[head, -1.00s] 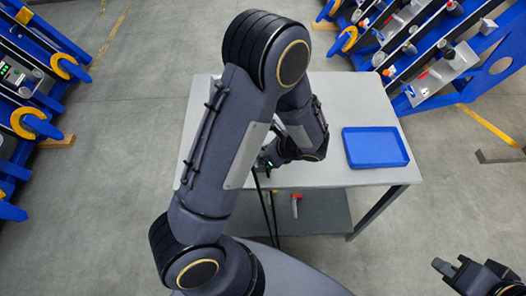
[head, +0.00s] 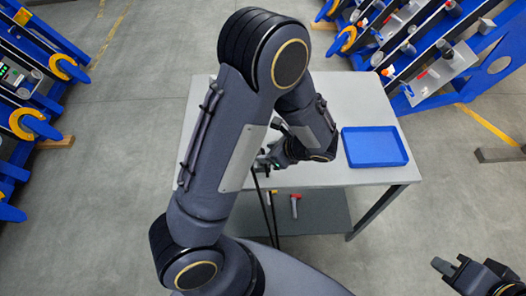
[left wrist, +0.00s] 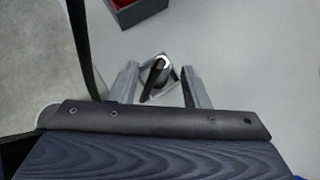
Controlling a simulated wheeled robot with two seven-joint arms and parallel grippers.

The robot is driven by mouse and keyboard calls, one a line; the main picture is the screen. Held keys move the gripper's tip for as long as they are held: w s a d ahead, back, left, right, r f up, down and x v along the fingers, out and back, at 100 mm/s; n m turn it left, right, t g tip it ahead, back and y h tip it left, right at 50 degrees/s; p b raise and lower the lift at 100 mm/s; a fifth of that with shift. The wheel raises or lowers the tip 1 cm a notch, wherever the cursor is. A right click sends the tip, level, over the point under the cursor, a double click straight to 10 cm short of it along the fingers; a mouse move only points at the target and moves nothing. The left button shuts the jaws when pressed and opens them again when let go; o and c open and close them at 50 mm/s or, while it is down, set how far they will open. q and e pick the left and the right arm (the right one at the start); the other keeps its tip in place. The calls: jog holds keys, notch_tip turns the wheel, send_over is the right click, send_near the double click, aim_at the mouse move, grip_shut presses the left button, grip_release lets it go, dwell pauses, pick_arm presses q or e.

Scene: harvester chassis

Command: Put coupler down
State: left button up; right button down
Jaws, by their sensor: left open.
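The coupler (left wrist: 157,70), a small silvery piece with a black lever or strap across it, shows in the left wrist view on the light grey table top (left wrist: 235,60). My left gripper (left wrist: 160,80) is open, with one finger on each side of the coupler and a visible gap to it. In the head view my left gripper (head: 264,162) is over the front part of the table (head: 350,98), largely hidden by my arm, and the coupler cannot be made out there. My right gripper (head: 451,267) is at the lower right, away from the table; its jaw opening is unclear.
A blue tray (head: 375,147) lies on the table's right side. A dark box with red inside (left wrist: 135,12) stands beyond the gripper in the wrist view. A red-handled tool (head: 294,206) lies on the lower shelf (head: 320,215). Blue racks (head: 430,60) stand behind.

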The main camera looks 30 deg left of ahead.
pick_arm(q)
jog(key=w+v, duration=0.1)
jog(key=v, duration=0.8)
jog(key=s+a+r+n+t+h, duration=0.2)
jog(key=s+r+n+h, duration=0.3)
jog(key=s+n, duration=0.3)
jog(key=s+a+r+n+t+h, duration=0.2)
jog(key=s+r+n+h, duration=0.3)
jog(key=n, duration=0.7)
jog(key=s+h, duration=0.2)
jog(key=s, duration=0.2)
jog(key=shift+a+r+n+t, duration=0.15)
jog(key=shift+r+n+t, duration=0.15)
jog(key=shift+r+t, duration=0.1)
